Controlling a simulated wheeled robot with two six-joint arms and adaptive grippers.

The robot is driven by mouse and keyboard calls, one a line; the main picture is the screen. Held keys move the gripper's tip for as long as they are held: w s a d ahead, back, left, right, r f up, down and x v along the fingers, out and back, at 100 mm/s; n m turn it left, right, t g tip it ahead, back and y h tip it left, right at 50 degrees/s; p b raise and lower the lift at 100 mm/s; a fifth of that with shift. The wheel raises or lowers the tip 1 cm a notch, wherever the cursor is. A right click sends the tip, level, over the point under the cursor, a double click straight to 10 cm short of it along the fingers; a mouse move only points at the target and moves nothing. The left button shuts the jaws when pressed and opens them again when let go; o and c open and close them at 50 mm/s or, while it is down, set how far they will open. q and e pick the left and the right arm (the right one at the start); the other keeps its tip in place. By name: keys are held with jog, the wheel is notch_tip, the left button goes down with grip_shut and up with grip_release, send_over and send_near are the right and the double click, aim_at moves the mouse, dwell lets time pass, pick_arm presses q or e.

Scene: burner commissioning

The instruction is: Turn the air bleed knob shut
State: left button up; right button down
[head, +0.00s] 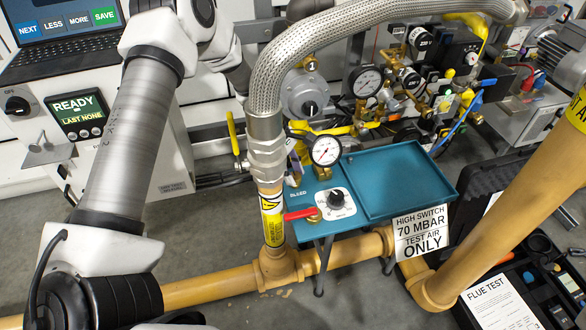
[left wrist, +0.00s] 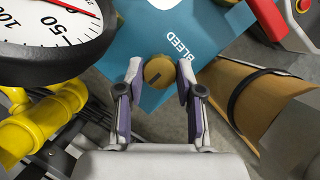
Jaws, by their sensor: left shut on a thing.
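The air bleed knob (left wrist: 159,71) is a small round brass knob with a dark slot, on a teal panel (left wrist: 205,20) beside the word BLEED in the left wrist view. My left gripper (left wrist: 159,80) has one finger on each side of the knob and is shut on it. The slot lies nearly level in that view, slightly tilted. In the head view the teal test box (head: 400,178) stands at the middle, its BLEED label just right of the hose end. My right gripper is not seen.
A pressure gauge (head: 326,151) stands over the box; a large gauge face (left wrist: 50,25) fills the wrist view's upper left. The braided hose (head: 290,60), yellow pipe (head: 200,291), red lever (head: 301,213) and black selector knob (head: 337,198) crowd the area.

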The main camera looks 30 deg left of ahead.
pick_arm(q)
jog(key=o, duration=1.2)
jog(key=shift+f, duration=0.1)
jog(key=shift+c, duration=0.2)
jog(key=v, duration=1.2)
jog(key=shift+a, duration=0.1)
